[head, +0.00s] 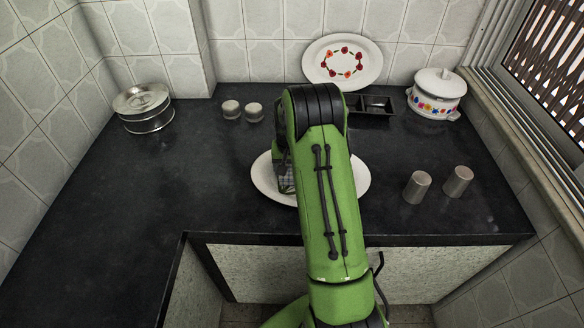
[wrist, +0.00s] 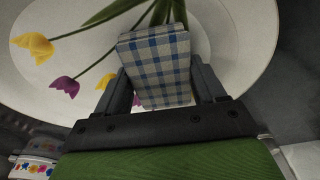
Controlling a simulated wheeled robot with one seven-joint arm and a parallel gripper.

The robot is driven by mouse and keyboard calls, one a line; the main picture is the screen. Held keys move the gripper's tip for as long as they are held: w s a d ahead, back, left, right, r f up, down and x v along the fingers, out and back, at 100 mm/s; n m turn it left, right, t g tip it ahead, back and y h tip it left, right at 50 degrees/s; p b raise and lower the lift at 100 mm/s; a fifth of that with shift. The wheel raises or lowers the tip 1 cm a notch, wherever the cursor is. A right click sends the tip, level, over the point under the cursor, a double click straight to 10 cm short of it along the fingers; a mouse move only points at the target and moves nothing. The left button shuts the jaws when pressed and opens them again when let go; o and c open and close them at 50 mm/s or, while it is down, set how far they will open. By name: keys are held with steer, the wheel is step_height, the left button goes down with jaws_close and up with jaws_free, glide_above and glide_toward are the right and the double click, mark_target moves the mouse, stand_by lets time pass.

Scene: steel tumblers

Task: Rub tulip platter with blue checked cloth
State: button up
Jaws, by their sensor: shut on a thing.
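The tulip platter (wrist: 60,45) is a white oval with yellow and purple tulips and green stems. In the head view the platter (head: 265,183) lies on the dark counter, with its middle hidden behind my green arm. My gripper (wrist: 160,85) is over the platter and shut on the blue checked cloth (wrist: 158,62), a folded block with blue and white checks. In the head view a small part of the cloth (head: 287,181) shows at the left of my arm, over the platter. I cannot tell whether the cloth touches the platter.
Two steel tumblers (head: 417,187) (head: 458,181) stand to the right of the platter. Two small cups (head: 231,109) (head: 254,112) and a black tray (head: 375,105) are behind. A flowered platter (head: 342,62) leans on the wall. A lidded pot (head: 437,94) and steel tin (head: 143,108) flank them. The left counter is clear.

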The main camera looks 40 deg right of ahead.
steer(key=shift+w+a+r, duration=0.1)
steer(key=shift+a+r, duration=0.1)
step_height(320, 180, up, 3)
steer(key=shift+r+p, duration=0.2)
steer(key=shift+p, duration=0.85)
steer(key=shift+r+p, duration=1.5)
steer(key=shift+r, duration=0.75)
